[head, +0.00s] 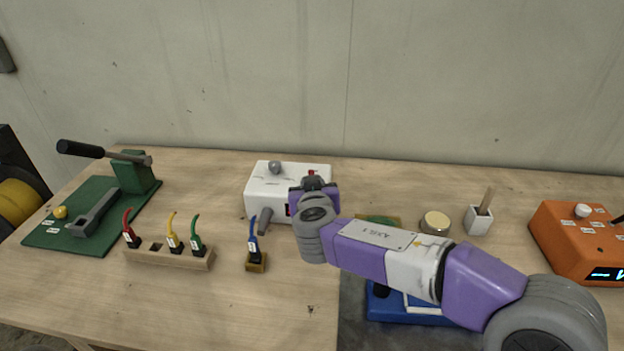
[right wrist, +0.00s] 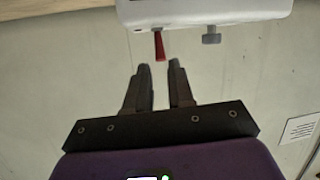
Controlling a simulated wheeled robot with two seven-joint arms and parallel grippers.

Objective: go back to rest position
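My right arm comes in from the right in the head view, and its gripper (head: 313,181) is by the white box (head: 262,186), partly hidden behind my own wrist. In the right wrist view the two dark fingers (right wrist: 160,68) stand apart with nothing between them. The white box also shows at the top of that view (right wrist: 205,12). A red lever (right wrist: 159,46) on the box points at the gap, just beyond the fingertips and apart from them. My left gripper is not in view.
A wooden block (head: 165,257) with coloured plugs and a blue plug in its own block (head: 256,264) stand left. A green board (head: 60,235) with a black-handled lever is further left. A blue case (head: 400,307) lies under my forearm. A tin (head: 435,222), white cup (head: 477,221) and orange box (head: 565,240) stand right.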

